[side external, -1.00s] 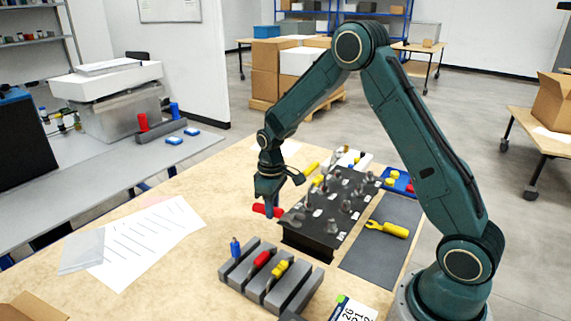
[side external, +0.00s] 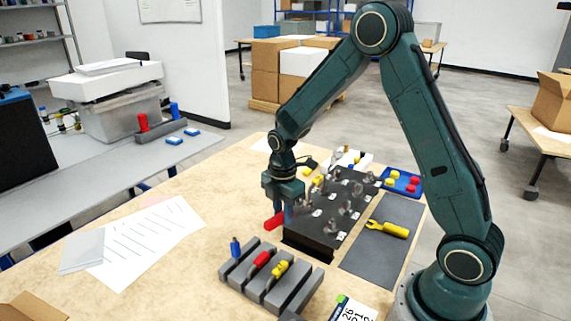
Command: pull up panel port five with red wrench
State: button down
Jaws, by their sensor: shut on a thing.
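My gripper (side external: 283,212) is shut on the red wrench (side external: 274,221) at the near left corner of the black panel. The wrench's red handle sticks out to the left of the fingers. Its head is hidden behind the gripper or too small to make out. The black panel (side external: 322,238) stands on the table with several grey ports and white labels on top. The label numbers are too small to read, so I cannot tell which one is port five or whether the wrench touches a port.
A grey rack (side external: 303,286) with blue, red and yellow-handled tools stands in front of the panel. A yellow wrench (side external: 391,229) lies on the dark mat (side external: 365,265) at right. A blue tray (side external: 388,175) with yellow and red parts is behind. Papers (side external: 150,240) lie left; table between is clear.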

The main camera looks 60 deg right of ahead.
aim_at(296, 208)
jog(key=shift+s+a+r+n, duration=0.1)
jog(key=shift+s+n, duration=0.2)
jog(key=shift+n, duration=0.5)
jog(key=shift+s+a+r+n, duration=0.1)
jog(key=shift+s+n, duration=0.2)
jog(key=shift+n, duration=0.5)
jog(key=shift+f, duration=0.15)
jog(key=shift+d+f, duration=0.3)
jog(key=shift+f, duration=0.35)
jog(key=shift+d+f, duration=0.25)
jog(key=shift+f, duration=0.35)
jog(key=shift+w+d+f, duration=0.1)
jog(key=shift+d+f, duration=0.1)
jog(key=shift+d, duration=0.45)
jog(key=shift+d, duration=0.25)
jog(key=shift+d, duration=0.35)
jog(key=shift+d, duration=0.35)
jog(key=shift+d, duration=0.35)
jog(key=shift+w+d, duration=0.1)
jog(key=shift+d, duration=0.15)
